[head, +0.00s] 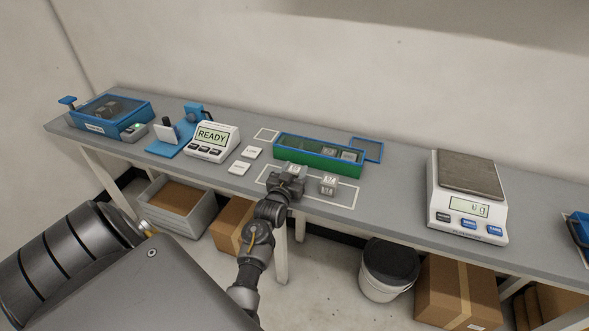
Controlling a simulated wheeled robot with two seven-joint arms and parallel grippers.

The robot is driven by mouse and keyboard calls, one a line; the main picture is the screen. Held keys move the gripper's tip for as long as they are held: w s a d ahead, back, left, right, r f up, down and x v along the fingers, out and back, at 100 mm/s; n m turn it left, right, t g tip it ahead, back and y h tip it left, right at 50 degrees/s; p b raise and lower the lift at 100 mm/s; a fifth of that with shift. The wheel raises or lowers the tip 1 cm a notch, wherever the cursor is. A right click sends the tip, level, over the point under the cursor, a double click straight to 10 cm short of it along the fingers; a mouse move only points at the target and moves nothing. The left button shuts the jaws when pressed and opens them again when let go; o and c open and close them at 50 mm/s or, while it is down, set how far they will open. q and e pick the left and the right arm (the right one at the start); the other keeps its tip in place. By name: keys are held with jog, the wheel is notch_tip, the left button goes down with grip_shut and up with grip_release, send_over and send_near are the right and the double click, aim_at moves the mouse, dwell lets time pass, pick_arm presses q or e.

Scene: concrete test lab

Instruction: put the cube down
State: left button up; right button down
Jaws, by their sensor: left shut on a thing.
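My left gripper (289,183) is at the white-outlined rectangle (345,205) on the bench, near its left end. It is shut on a small grey cube (295,169), whose labelled top shows just beyond the fingers. The gripper hides the cube's lower part, so I cannot tell whether it touches the bench. A second grey cube (328,184) with pale labels stands inside the outline, to the right of the gripper and apart from it. My right gripper is not in view.
A green, blue-rimmed tray (308,160) holding grey cubes stands just behind the outline. White tiles (240,168) and a READY display (211,141) lie to the left. A scale (466,205) stands to the right. Bench between outline and scale is clear.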

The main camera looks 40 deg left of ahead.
pick_arm(q)
jog(key=shift+f, duration=0.1)
jog(key=shift+f, duration=0.15)
jog(key=o, duration=1.3)
jog(key=shift+c, duration=0.2)
